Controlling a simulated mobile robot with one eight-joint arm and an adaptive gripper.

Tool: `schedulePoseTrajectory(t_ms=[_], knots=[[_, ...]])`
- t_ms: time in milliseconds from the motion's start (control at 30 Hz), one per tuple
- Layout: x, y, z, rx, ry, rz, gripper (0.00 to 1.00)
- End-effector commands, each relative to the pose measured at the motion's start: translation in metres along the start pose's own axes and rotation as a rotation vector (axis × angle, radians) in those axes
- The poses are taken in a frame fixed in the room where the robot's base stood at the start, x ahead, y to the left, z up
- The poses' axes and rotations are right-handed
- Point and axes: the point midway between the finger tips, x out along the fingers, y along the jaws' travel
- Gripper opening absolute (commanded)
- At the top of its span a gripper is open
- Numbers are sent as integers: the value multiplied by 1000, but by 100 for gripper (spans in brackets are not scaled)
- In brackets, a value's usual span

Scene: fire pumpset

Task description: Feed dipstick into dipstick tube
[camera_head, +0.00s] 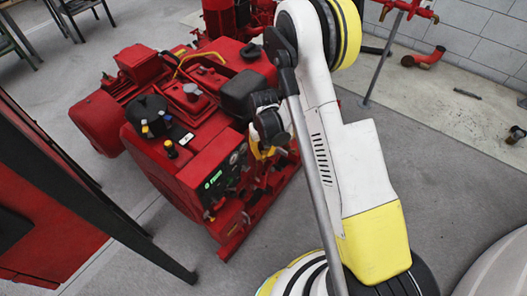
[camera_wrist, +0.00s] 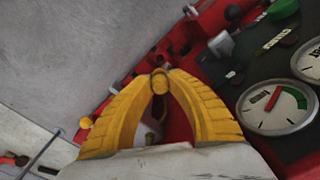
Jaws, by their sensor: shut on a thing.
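My gripper (camera_wrist: 158,82) has two yellow fingers, shut on the dipstick (camera_wrist: 159,80). Only a small round yellow end of the dipstick shows between the fingertips in the wrist view. The rest of it is hidden or too small to make out. In the head view, my gripper (camera_head: 260,152) is at the right side of the red pumpset (camera_head: 190,175), beside its control panel, largely hidden by my arm. I cannot pick out the dipstick tube in either view, nor tell whether the dipstick touches it.
The control panel (camera_wrist: 245,75) with round gauges (camera_wrist: 275,108) is close to the right of my fingers. A small yellow cap (camera_wrist: 86,122) shows at left. Red pipework (camera_head: 424,58) stands by the back wall. A dark-framed red cabinet (camera_head: 45,235) is at left.

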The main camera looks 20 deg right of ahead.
Motion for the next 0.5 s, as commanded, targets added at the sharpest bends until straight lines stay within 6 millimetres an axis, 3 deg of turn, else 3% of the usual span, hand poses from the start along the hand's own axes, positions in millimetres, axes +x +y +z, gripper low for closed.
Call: schedulePoseTrajectory(t_ms=[500], knots=[[18, 0, 0, 0, 0, 0, 2]])
